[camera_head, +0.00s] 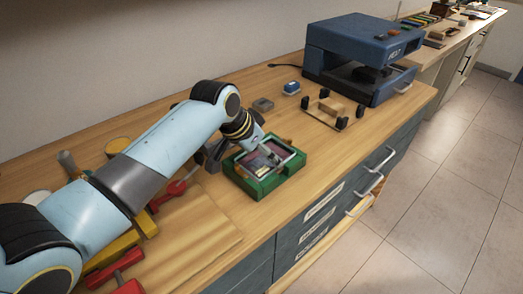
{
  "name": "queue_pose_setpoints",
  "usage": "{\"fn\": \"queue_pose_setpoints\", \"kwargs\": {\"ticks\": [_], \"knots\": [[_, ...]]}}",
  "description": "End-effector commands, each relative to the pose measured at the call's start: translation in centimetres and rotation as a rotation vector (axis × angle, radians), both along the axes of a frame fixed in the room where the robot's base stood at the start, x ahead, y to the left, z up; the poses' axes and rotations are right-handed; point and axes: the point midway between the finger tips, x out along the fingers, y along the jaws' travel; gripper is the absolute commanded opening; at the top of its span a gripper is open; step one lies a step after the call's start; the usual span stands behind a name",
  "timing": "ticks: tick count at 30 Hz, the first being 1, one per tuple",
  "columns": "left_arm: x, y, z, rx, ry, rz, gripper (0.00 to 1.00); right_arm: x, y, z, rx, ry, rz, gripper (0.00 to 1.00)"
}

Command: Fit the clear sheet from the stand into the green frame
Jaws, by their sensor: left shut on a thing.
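The green frame (262,189) lies on the wooden worktop, near its front edge. My left gripper (270,157) is over the frame, pointing down into it, and is shut on what looks like the clear sheet (282,162). The sheet is hard to make out; a pale edge shows at the frame's opening. I cannot tell whether it is seated or just above. A low wooden stand (324,119) with black posts is to the right, with no sheet seen on it. My right gripper is not in view.
A blue machine (350,48) stands at the back right of the worktop. A small blue block (291,88) and a grey block (263,105) lie behind the frame. Red clamps (166,195) and a wooden board (196,240) lie to the left.

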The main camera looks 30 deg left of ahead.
Motion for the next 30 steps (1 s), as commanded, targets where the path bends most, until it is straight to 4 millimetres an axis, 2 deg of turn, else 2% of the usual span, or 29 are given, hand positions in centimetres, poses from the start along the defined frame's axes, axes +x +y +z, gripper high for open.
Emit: {"fn": "queue_pose_setpoints", "kwargs": {"ticks": [1, 30], "knots": [[-0.68, -0.04, -0.94, -0.003, 0.023, 0.003, 0.45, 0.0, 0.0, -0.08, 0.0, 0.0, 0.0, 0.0], [-1.01, 0.17, -1.19, -0.004, 0.031, 0.003, 0.45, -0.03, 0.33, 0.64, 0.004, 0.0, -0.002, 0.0]]}}
